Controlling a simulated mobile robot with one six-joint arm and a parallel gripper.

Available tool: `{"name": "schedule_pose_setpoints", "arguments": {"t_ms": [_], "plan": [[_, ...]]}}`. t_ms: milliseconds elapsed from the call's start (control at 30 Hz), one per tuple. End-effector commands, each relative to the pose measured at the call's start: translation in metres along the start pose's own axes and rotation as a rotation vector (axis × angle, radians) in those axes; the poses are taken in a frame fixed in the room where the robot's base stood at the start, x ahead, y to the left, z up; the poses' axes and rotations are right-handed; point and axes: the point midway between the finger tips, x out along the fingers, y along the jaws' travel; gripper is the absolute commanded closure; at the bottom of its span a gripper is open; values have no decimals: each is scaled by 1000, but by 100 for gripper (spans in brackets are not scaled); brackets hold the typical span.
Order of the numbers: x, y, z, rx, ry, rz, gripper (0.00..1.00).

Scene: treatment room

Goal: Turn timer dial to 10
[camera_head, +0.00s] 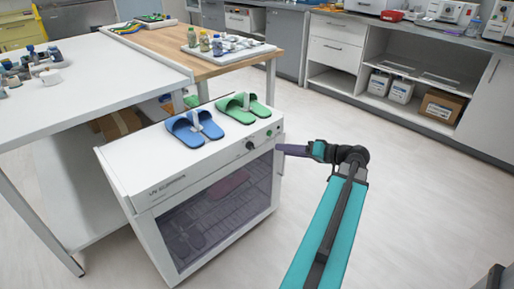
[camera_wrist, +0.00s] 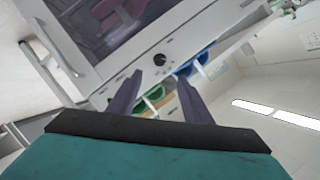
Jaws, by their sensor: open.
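A white UV sterilizer cabinet (camera_head: 150,165) stands on the floor with a dark glass door. Its timer dial (camera_head: 250,145) is a small black knob on the strip above the door. The dial also shows in the wrist view (camera_wrist: 160,60), with marks around it too small to read, so I cannot tell its setting. My gripper (camera_head: 285,150) is at the cabinet's right front, to the right of the dial in the head view. In the wrist view my gripper (camera_wrist: 158,78) is open and empty, and the dial appears just beyond the gap between its fingertips.
Blue slippers (camera_head: 194,128) and green slippers (camera_head: 243,107) lie on the cabinet top. A white table (camera_head: 90,100) stands to the left, and a wooden table (camera_head: 160,40) with a tray (camera_head: 225,55) is behind. Open floor (camera_head: 410,180) lies to the right.

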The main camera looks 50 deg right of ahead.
Motion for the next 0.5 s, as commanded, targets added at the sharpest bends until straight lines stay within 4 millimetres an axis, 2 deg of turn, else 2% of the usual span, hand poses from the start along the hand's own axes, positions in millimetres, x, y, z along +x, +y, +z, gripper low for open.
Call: {"name": "schedule_pose_setpoints", "arguments": {"t_ms": [267,500], "plan": [[10,1,0,0,-1,-1,55],[35,1,0,0,0,0,55]]}}
